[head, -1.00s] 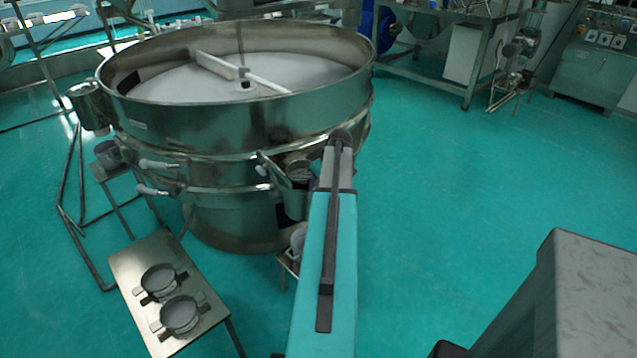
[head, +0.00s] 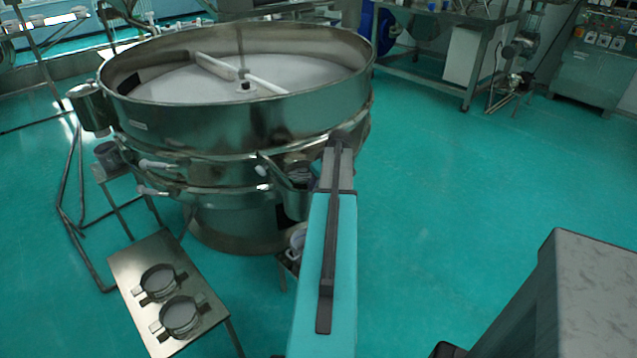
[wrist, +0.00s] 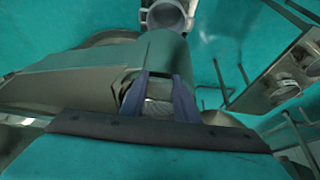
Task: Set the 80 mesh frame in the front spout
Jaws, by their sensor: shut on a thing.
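My gripper (wrist: 158,90) shows in the wrist view as two purple-blue fingers closed on a small round mesh frame (wrist: 158,106). Only part of this frame shows, and its mesh label cannot be read. The frame is at the metal front spout (wrist: 95,85), between the spout's walls; I cannot tell whether it is seated. In the head view the front spout (head: 291,201) juts from the sieve's side toward my arm. My arm hides the gripper and held frame there. Two other round frames (head: 158,281) (head: 181,316) lie on a small steel table (head: 200,335).
The large round vibrating sieve (head: 240,125) fills the left and middle. A grey cup-like vessel (wrist: 167,16) stands below the spout. A grey block-like surface (head: 590,290) is at the lower right. The green floor right of my arm is clear.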

